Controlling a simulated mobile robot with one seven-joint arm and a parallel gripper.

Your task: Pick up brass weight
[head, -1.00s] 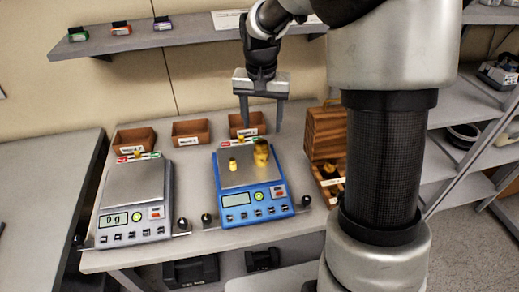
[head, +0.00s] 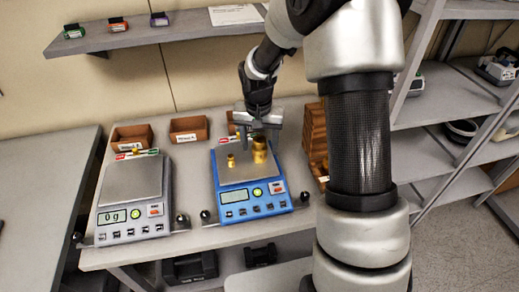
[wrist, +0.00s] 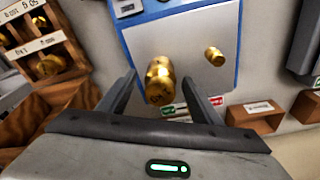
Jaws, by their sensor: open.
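A larger brass weight (head: 260,150) stands on the pan of the blue scale (head: 233,198), towards its back right. A smaller brass weight (head: 231,160) stands to its left on the same pan. My gripper (head: 258,138) is open and points down over the larger weight. In the wrist view the larger brass weight (wrist: 159,82) shows between the open fingers, apart from both. The smaller brass weight (wrist: 214,56) lies outside the fingers, to the right.
A grey scale (head: 133,185) reading 0 g stands to the left. Small brown bins (head: 188,129) line the back of the table. A wooden case (head: 315,135) with more brass weights (wrist: 48,65) stands to the right, close to my gripper. A shelf (head: 150,38) runs along the wall above.

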